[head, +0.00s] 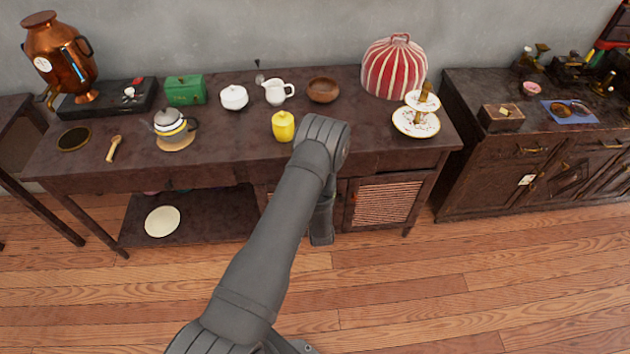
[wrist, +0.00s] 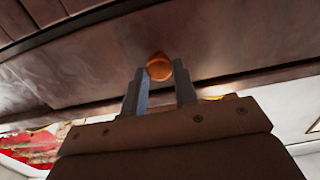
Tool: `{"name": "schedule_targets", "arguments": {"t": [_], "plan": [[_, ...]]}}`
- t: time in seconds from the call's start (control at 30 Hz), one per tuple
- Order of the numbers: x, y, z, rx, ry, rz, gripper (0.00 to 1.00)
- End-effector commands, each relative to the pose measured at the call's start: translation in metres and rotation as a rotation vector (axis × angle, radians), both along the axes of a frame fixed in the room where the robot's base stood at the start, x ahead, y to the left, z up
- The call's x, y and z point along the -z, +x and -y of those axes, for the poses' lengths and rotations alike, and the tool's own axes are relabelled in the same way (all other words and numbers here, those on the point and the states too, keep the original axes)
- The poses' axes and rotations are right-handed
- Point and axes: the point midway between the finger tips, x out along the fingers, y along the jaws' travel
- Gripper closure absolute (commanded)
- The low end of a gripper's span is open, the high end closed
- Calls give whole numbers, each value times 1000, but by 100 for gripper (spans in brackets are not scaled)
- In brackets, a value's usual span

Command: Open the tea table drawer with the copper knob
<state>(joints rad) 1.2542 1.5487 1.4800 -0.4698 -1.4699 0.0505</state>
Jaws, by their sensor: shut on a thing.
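The dark wooden tea table (head: 120,179) stands against the wall in the head view. The copper knob (wrist: 159,68) shows in the wrist view, on the dark drawer front (wrist: 95,80). My gripper (wrist: 163,78) has its two fingers on either side of the knob and is shut on it. No open gap at the drawer shows clearly. In the head view my arm hides the gripper, the knob and the middle of the table front.
The tabletop bears a copper urn (head: 60,50), a teapot (head: 172,125), a yellow jar (head: 283,127), a striped cosy (head: 394,68) and a tiered stand (head: 415,123). A dark cabinet (head: 500,170) stands at the right. The wooden floor (head: 420,290) in front is clear.

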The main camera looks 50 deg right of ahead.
Motion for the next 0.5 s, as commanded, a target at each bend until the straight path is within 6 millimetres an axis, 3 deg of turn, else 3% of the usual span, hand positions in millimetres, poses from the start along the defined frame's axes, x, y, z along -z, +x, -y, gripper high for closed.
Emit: {"name": "schedule_targets", "arguments": {"t": [0.27, 0.5], "plan": [[0, -7, -6, 1, 2, 1, 100], [1, -35, -33, 2, 5, 1, 100]]}}
